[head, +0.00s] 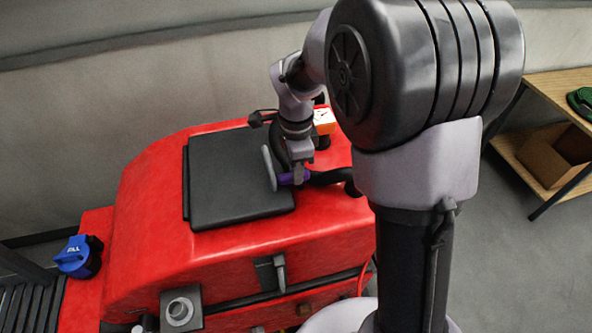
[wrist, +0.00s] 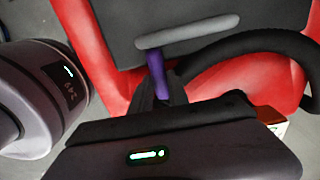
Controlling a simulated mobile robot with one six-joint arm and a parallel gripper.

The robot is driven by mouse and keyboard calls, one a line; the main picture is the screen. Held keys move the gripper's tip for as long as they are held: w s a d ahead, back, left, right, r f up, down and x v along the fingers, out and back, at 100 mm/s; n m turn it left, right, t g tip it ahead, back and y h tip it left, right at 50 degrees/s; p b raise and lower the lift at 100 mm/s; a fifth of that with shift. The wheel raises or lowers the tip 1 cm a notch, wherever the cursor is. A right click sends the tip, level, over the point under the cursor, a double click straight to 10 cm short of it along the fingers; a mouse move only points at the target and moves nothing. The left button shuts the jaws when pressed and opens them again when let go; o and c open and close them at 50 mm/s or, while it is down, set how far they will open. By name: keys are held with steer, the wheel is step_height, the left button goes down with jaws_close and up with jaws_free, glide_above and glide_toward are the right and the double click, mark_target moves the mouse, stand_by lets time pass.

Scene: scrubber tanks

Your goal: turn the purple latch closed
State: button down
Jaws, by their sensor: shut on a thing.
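The purple latch (head: 286,179) is a short handle at the right edge of the dark square lid (head: 230,185) on the red scrubber tank. In the wrist view the purple latch (wrist: 156,70) points from between my fingers toward a rounded grey bar (wrist: 187,35) lying over the lid's edge. My gripper (head: 299,177) is shut on the latch; its fingers (wrist: 158,95) sit on both sides of the purple part. The held end of the latch is partly hidden by the fingers.
A black hose (head: 328,178) curves close by my gripper. A blue cap marked FILL (head: 77,257) is at the left. A wooden shelf (head: 562,95) with a cardboard box stands at the right.

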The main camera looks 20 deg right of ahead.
stand_by(0.3)
steer(key=c, duration=1.3)
jaws_free()
steer(key=shift+o, duration=0.2)
steer(key=shift+r, duration=0.1)
step_height(320, 180, up, 17)
steer(key=p, duration=0.4)
steer(key=shift+r, duration=0.15)
